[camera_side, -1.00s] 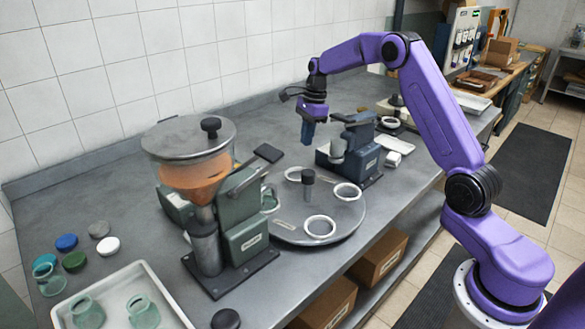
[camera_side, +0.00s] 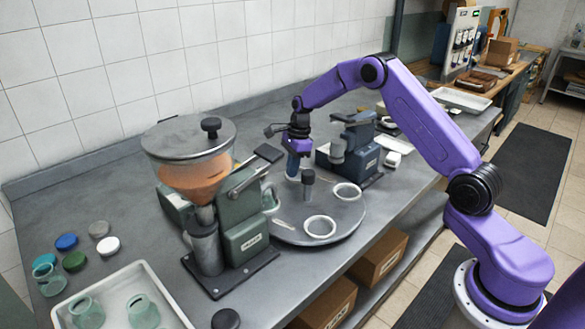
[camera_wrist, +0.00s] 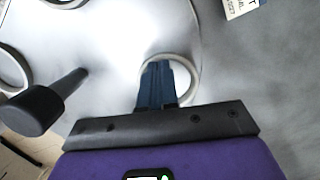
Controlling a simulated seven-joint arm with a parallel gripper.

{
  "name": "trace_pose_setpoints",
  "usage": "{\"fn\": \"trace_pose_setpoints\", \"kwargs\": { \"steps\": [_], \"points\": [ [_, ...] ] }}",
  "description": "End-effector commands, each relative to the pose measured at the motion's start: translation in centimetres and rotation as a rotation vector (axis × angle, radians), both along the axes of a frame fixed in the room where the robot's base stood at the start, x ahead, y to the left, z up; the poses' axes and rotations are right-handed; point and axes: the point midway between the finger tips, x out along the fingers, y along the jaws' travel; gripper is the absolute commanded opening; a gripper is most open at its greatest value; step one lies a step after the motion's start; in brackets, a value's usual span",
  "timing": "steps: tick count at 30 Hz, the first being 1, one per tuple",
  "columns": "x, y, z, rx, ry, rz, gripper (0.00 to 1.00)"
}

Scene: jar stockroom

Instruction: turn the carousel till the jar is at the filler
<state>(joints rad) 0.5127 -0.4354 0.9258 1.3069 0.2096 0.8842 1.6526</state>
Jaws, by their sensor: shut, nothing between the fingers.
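The carousel (camera_side: 338,232) is a round grey disc with a dark centre post (camera_side: 308,186). White ring seats show at its front (camera_side: 319,227) and right (camera_side: 347,191); both look empty. A greenish glass jar (camera_side: 271,198) shows at the carousel's left, partly hidden behind the green filler (camera_side: 243,232) with its orange-filled hopper. My gripper (camera_side: 293,172) is shut and empty, pointing down at the rear seat behind the post. In the wrist view, my fingers (camera_wrist: 163,66) overlap a white ring seat (camera_wrist: 194,75), with the post (camera_wrist: 35,110) at left. I cannot tell whether they touch it.
A dark blue machine (camera_side: 368,160) stands close behind and right of my gripper. Several lids (camera_side: 73,261) and a white tray (camera_side: 160,290) with glass jars are at the front left. Cardboard boxes (camera_side: 378,258) sit under the counter.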

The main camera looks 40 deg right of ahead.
Motion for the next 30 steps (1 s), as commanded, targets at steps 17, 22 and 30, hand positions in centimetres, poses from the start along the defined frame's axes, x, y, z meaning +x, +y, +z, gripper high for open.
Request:
{"fn": "trace_pose_setpoints", "kwargs": {
  "steps": [17, 22, 30],
  "points": [
    [0.19, 0.46, 0.02, 0.000, 0.000, 0.044, 0.00],
    [0.24, 0.58, 0.02, 0.000, -0.001, 0.059, 0.00],
    [0.33, 0.94, 0.01, 0.000, 0.000, 0.088, 0.00]
  ]
}}
